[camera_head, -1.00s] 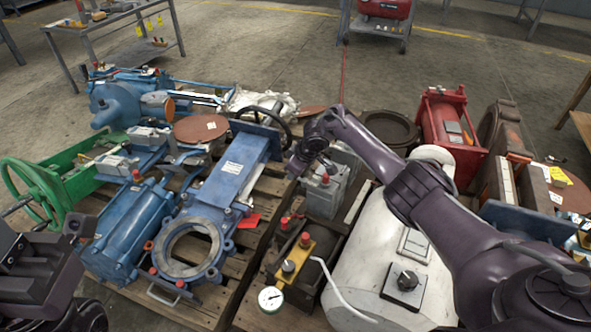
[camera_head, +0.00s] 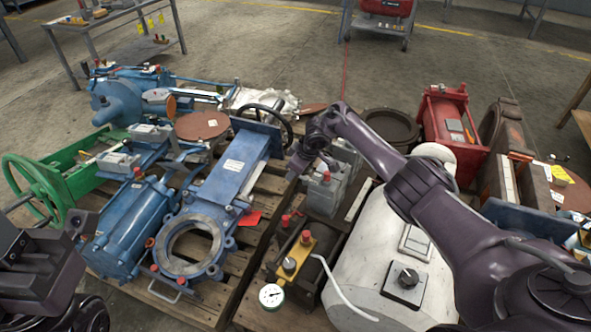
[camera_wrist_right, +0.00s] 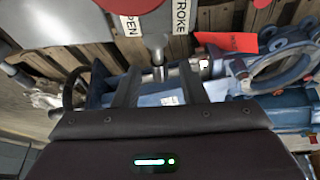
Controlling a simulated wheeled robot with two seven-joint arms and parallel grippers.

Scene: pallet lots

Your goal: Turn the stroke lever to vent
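My right gripper (camera_head: 303,166) hangs over the pallet lot in the head view, above the grey boxes (camera_head: 327,190) with red knobs. In the right wrist view, the two fingers of my right gripper (camera_wrist_right: 157,74) are apart. A thin metal lever (camera_wrist_right: 157,50) reaches down from a red round part (camera_wrist_right: 133,4) towards the gap between them; I cannot tell if it touches a finger. Beside it are a white STROKE label (camera_wrist_right: 181,16) and a partly cut-off label ending in PEN (camera_wrist_right: 131,25). I see no "vent" mark. My left gripper (camera_head: 40,262) is at the lower left; its fingertips are unclear.
A blue gate valve (camera_head: 215,205) and blue cylinder (camera_head: 128,228) lie on a wooden pallet, left of the grey boxes. A white housing with a black knob (camera_head: 408,278) stands below my right arm. A gauge (camera_head: 271,296) is at the front.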

